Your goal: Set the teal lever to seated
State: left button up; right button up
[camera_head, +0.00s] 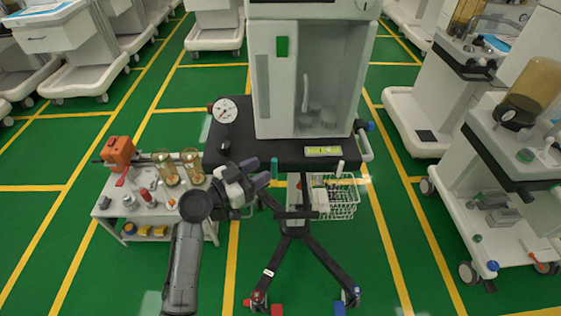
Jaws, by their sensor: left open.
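A small upright teal piece (274,168), which looks like the teal lever, hangs at the front left edge of the dark shelf (262,148) of the central cart. It is too small to tell its setting. My left gripper (262,181) reaches up from the bottom left and points right. It is open, just left of and slightly below the teal piece. I cannot tell whether they touch. My right gripper is not in view.
A white cabinet (263,90) with a green tag stands on the shelf beside a round gauge (225,110). A wire basket (338,197) hangs below. A small side table (140,208) with bottles stands left of my arm. Green floor is free at the front.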

aim_at(274, 165)
pick_arm(q)
jog(key=shift+b+x, duration=0.75)
jog(key=shift+x, duration=2.8)
grip_shut()
